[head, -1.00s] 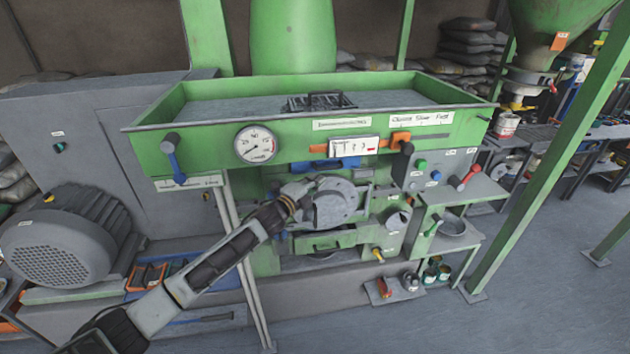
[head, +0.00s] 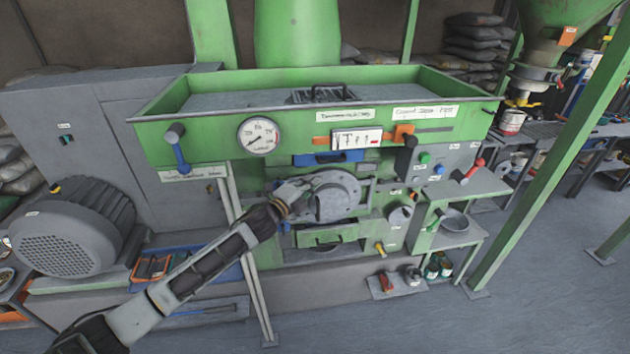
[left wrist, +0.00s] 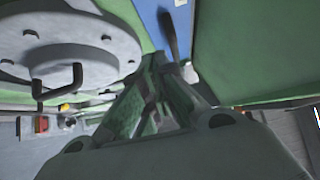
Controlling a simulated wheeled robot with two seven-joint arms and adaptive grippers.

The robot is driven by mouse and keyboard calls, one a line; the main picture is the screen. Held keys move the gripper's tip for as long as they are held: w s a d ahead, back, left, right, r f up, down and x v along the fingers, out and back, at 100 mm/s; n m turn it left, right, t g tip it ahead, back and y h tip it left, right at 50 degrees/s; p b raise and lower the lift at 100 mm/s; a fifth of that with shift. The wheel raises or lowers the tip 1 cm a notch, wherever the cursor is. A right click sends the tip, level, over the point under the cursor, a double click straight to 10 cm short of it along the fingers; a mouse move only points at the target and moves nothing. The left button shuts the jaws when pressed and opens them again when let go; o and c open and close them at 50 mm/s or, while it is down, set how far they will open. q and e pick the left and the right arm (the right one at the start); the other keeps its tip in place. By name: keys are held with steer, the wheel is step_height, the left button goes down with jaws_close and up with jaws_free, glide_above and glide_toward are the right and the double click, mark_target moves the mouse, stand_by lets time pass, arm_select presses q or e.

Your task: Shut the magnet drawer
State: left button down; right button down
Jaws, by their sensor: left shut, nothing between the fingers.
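A blue-fronted drawer (head: 329,158) with a dark handle sits under the green hopper tray, above the round grey flanged cover (head: 337,194). It is the likeliest magnet drawer; I cannot read a label on it, nor tell how far out it stands. My left gripper (head: 304,184) is shut and empty, just below the blue front and beside the cover's upper left. In the left wrist view the gripper (left wrist: 160,62) points at a blue panel (left wrist: 152,14) with a dark handle (left wrist: 170,38) close by its fingertips. I cannot tell whether they touch. My right gripper is out of view.
The green tray (head: 215,146) overhangs the work area. A green drawer front (head: 325,237) lies below the cover. A control panel (head: 443,165) with levers is at the right, a motor (head: 70,232) at the left. Open floor lies at the lower right.

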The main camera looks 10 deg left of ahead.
arm_select(q)
steer(key=shift+b+v, duration=0.5)
steer(key=shift+v, duration=2.25)
steer(key=shift+f, duration=0.15)
